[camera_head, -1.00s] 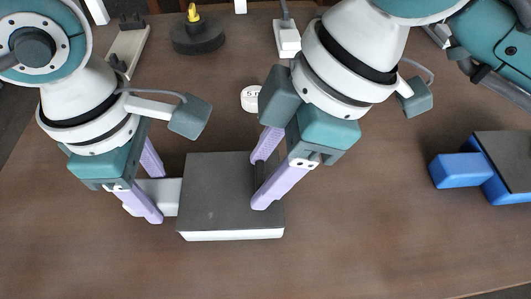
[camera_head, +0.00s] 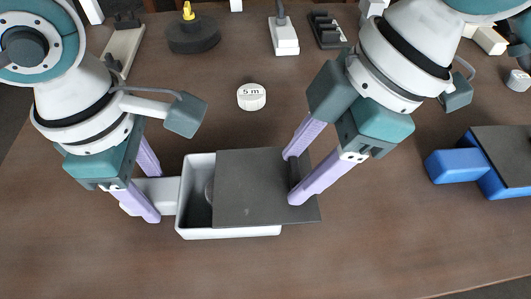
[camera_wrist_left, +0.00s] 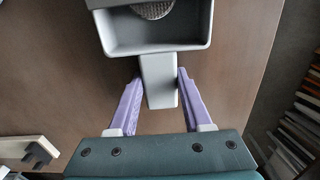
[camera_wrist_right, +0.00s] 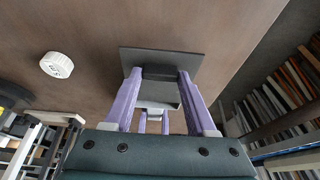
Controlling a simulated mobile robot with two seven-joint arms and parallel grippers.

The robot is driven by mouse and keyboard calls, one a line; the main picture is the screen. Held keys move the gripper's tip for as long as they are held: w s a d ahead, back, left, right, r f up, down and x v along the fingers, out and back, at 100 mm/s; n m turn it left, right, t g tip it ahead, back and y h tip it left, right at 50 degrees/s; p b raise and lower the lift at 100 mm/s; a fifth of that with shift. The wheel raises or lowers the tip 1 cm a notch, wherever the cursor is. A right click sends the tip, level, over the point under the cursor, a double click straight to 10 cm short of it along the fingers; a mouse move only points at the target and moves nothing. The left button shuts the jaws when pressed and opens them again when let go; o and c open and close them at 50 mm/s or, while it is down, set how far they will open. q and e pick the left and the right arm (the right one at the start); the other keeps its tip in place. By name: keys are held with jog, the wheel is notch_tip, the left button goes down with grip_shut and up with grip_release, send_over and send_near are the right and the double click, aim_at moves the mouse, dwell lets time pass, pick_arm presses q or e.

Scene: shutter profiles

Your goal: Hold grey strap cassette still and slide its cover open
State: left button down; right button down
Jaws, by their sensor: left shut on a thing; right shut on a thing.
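The grey strap cassette (camera_head: 228,233) is a white-grey box lying in the middle of the table, with its left part uncovered. Its dark grey cover (camera_head: 245,190) sits shifted to the right and overhangs the box's right end. Part of a round grey coil (camera_wrist_left: 152,10) shows inside. My left gripper (camera_head: 150,193) is shut on the tab (camera_wrist_left: 159,82) at the cassette's left end. My right gripper (camera_head: 292,178) is shut on a dark raised grip on the cover, which shows in the right wrist view (camera_wrist_right: 160,72).
A white disc marked "5 m" (camera_head: 251,97) lies behind the cassette. A blue block with a dark top (camera_head: 504,160) stands at the right. A black round base with a yellow tip (camera_head: 193,36) and a white block (camera_head: 284,38) are at the back. The front table area is clear.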

jog(key=d, duration=0.6)
jog(key=shift+d, duration=0.3)
pick_arm(q)
jog(key=shift+a, duration=0.1)
pick_arm(e)
jog(key=shift+d, duration=0.1)
jog(key=shift+c, duration=1)
grip_release()
jog(key=v, duration=1.2)
